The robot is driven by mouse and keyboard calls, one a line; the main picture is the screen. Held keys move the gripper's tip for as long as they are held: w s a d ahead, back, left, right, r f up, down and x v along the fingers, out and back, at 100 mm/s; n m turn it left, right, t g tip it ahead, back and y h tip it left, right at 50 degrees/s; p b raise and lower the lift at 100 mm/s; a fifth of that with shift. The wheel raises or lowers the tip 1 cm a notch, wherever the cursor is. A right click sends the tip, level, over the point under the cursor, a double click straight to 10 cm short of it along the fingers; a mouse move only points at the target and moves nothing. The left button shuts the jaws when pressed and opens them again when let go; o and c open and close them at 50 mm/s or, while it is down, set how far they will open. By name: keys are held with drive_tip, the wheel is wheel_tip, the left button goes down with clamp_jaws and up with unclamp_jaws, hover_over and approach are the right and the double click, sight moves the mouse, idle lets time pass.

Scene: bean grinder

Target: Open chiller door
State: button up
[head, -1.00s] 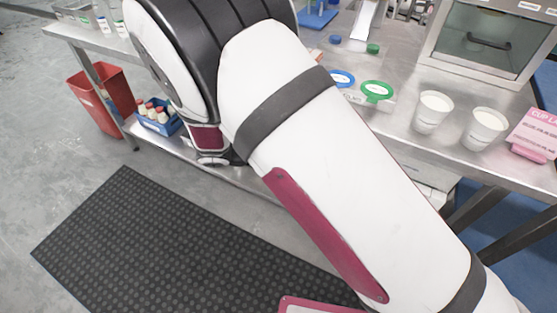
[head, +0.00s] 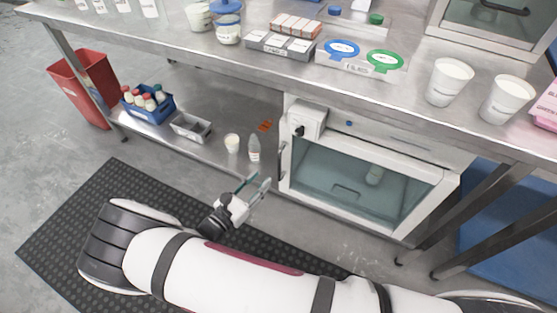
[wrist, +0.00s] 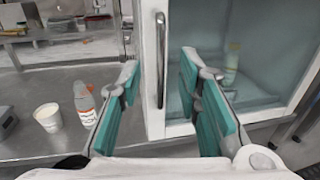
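The chiller is a white cabinet under the steel bench, with a glass door (head: 345,190) that looks shut. Its upright metal handle (head: 282,160) is on the left edge of the door; the handle (wrist: 161,60) also shows in the wrist view. A bottle (wrist: 231,64) stands behind the glass. My gripper (head: 258,187) is low in front of the chiller, just left of and below the handle. In the wrist view my gripper (wrist: 163,95) is open, its teal pads apart, with the handle seen between them and further ahead. Nothing is between the fingers.
A bottle (head: 254,148), a cup (head: 232,143), a metal tray (head: 190,126) and a blue crate of bottles (head: 148,104) stand on the lower shelf left of the chiller. A red bin (head: 85,85) is at far left.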

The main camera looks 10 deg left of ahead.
sight(280, 160)
drive_tip(key=b+x, duration=0.1)
drive_tip(key=x, duration=0.9)
drive_tip(key=shift+w+d, duration=0.15)
drive_tip(key=shift+d, duration=0.05)
drive_tip(key=shift+c, duration=0.5)
clamp_jaws()
